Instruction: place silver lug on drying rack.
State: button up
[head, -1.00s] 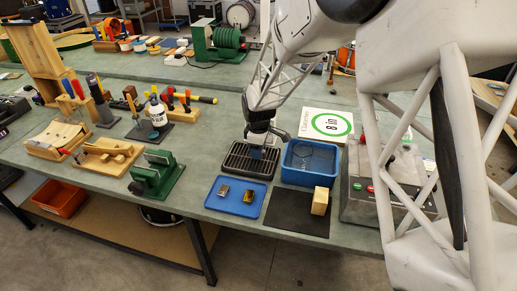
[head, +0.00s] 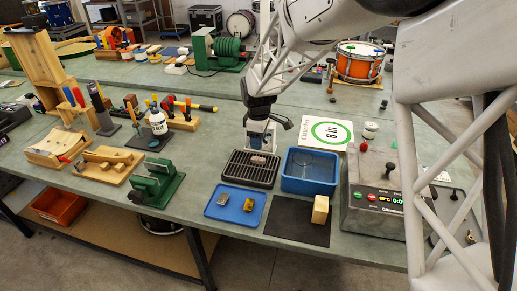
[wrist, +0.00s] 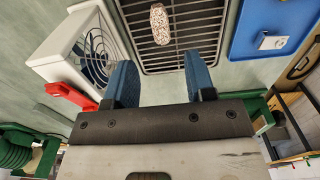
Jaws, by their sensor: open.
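The silver lug (head: 223,200) lies on the blue tray (head: 208,213), left of a brass lug (head: 249,205). In the wrist view a silver lug (wrist: 272,42) shows on the tray at the upper right. The black drying rack (head: 238,178) stands behind the tray. A speckled, oblong piece (wrist: 160,24) lies on its bars; it also shows in the head view (head: 257,160). My gripper (wrist: 160,80) is open and empty. In the head view my gripper (head: 259,136) is raised above the rack's far side, apart from the rack and the lugs.
A blue bin (head: 310,184) stands right of the rack. A wooden block (head: 320,209) sits on a dark mat (head: 292,222). A grey machine (head: 370,212) is farther right. In the wrist view a white grilled device (wrist: 85,40) with a red handle is close to my left finger.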

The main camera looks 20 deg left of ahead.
jog(key=shift+r, duration=1.95)
jog(key=shift+d, duration=0.1)
jog(key=s+d+r+m+t, duration=0.1)
jog(key=s+d+r+m, duration=0.4)
jog(key=d, duration=0.6)
jog(key=s+d+r+m, duration=0.3)
jog(key=s+d+r, duration=0.45)
jog(key=d, duration=0.35)
jog(key=s+d+m, duration=0.5)
jog(key=s+d, duration=0.2)
jog(key=s, duration=0.5)
jog(key=s+d+m+t, duration=0.1)
jog(key=s+d+m, duration=0.4)
jog(key=s+d, duration=0.3)
jog(key=s, duration=0.3)
jog(key=shift+s+d+t, duration=0.25)
jog(key=shift+s+t, duration=0.05)
jog(key=shift+s, duration=0.1)
